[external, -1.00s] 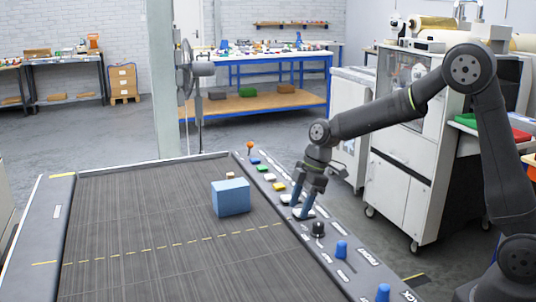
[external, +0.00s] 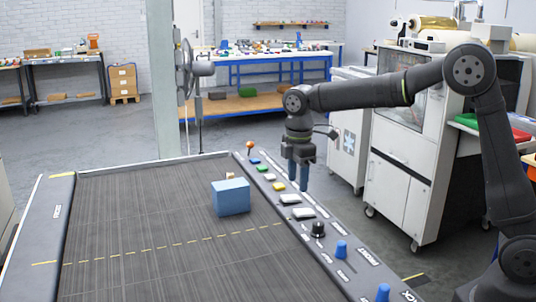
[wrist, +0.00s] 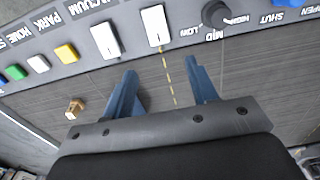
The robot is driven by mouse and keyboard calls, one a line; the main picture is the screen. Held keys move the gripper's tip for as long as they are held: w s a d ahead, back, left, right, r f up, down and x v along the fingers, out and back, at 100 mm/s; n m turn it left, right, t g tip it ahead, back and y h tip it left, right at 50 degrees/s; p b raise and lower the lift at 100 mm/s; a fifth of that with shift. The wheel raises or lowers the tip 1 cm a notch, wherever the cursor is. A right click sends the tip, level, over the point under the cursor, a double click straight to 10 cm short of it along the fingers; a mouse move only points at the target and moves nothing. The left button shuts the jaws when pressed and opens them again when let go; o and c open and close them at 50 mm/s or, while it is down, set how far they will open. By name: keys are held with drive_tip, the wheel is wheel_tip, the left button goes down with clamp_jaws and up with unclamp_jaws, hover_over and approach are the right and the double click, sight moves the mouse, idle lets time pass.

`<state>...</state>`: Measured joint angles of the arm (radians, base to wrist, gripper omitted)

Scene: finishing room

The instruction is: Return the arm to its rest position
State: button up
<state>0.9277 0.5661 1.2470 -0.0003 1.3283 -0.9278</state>
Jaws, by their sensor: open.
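My gripper (external: 299,187) hangs from the arm above the control strip, its blue fingers pointing down and clear of the switches. In the wrist view its fingers (wrist: 161,69) are spread with nothing between them. Below are two white rocker switches, the nearer (external: 303,213) and the farther (external: 290,199). They also show in the wrist view as one rocker (wrist: 155,25) and another (wrist: 105,40). A yellow button (external: 279,186) sits beside them, with a PARK label near it in the wrist view. The arm reaches in from the right, its forearm nearly level.
A blue block (external: 230,197) stands on the dark table (external: 130,215), with a small wooden piece (wrist: 75,107) near it. A black knob (external: 318,229) and blue knobs (external: 341,249) rise from the strip. White cabinets (external: 402,150) stand behind the arm. The air above the table is free.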

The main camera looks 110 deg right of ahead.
wheel_tip(320, 180, up, 7)
drive_tip(key=m, duration=0.6)
drive_tip(key=shift+s+m+g, duration=0.15)
drive_tip(key=shift+m+g, duration=0.15)
drive_tip(key=shift+a, duration=0.1)
idle(2.0)
